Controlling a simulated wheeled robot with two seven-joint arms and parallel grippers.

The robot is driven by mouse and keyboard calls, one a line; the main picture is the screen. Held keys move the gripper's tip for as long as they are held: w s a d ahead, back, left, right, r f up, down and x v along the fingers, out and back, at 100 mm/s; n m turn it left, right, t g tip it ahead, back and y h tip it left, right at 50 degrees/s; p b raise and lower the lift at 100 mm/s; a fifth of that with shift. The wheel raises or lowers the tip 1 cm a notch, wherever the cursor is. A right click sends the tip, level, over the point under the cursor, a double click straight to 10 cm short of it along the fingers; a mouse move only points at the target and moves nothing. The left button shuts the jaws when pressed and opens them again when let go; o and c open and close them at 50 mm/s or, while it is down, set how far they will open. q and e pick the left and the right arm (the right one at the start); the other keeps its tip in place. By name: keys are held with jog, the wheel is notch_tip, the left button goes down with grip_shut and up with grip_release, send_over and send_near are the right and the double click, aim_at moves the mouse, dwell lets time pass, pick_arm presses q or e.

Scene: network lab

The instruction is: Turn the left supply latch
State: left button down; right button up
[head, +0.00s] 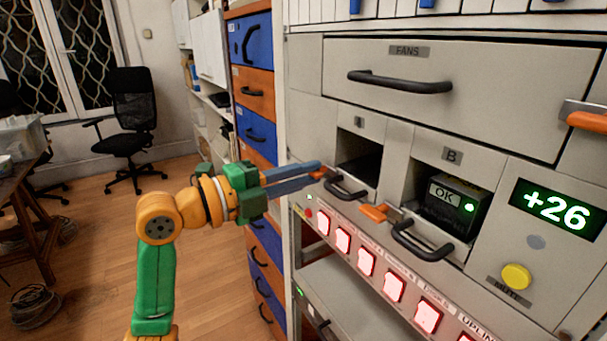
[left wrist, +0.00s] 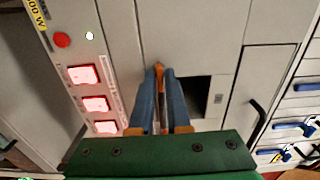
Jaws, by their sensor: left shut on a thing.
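The left supply latch (head: 319,173) is a small orange lever at the left of bay A's black handle (head: 346,187). My left gripper (head: 316,168) reaches in from the left, its blue fingers closed on the latch. In the left wrist view the orange latch (left wrist: 159,72) shows between the fingertips of my left gripper (left wrist: 160,72). The fingers partly hide it. Bay A's opening (head: 360,155) looks dark inside. A second orange latch (head: 374,212) sits beside bay B's black handle (head: 422,241). My right gripper is not in view.
Bay B holds a dark module (head: 450,213) marked OK with a green light. A FANS drawer (head: 480,85) is above. A display (head: 556,208) reads +26, with a yellow button (head: 516,277) below. Lit red switches (head: 366,262) line the lower edge. Open floor (head: 90,240) lies left.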

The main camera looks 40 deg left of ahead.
pick_arm(q)
jog(key=n+b, duration=0.1)
jog(key=n, duration=1.6)
jog(key=shift+n, duration=0.6)
jog(key=shift+r, duration=0.1)
jog(key=c, duration=0.9)
grip_release()
